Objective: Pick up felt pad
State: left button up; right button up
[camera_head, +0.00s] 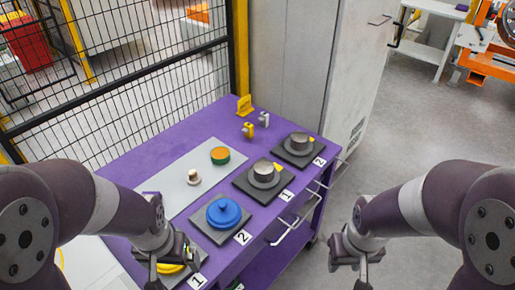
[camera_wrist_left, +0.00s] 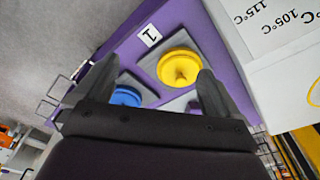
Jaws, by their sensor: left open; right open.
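No item is clearly identifiable as the felt pad. My left gripper (camera_head: 174,264) is open and empty over the near left end of the cart, above a yellow lidded disc (camera_head: 168,268). In the left wrist view the yellow disc (camera_wrist_left: 180,67) shows between the open fingers (camera_wrist_left: 155,85). My right gripper (camera_head: 350,268) is open and empty over the floor, right of the cart.
A blue lidded disc (camera_head: 223,212) and two grey metal cylinders (camera_head: 264,171) (camera_head: 299,142) sit on dark square plates along the cart's right side. Small yellow and grey brackets (camera_head: 249,130) stand at the back. A mesh fence (camera_head: 130,90) and grey cabinet (camera_head: 290,60) bound the cart.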

aim_at(193, 179)
jog(key=i+l+u, duration=0.15)
jog(key=u, duration=1.4)
jog(key=i+l, duration=0.1)
jog(key=l, duration=0.95)
jog(key=i+l+u, duration=0.1)
jog(key=l, duration=0.45)
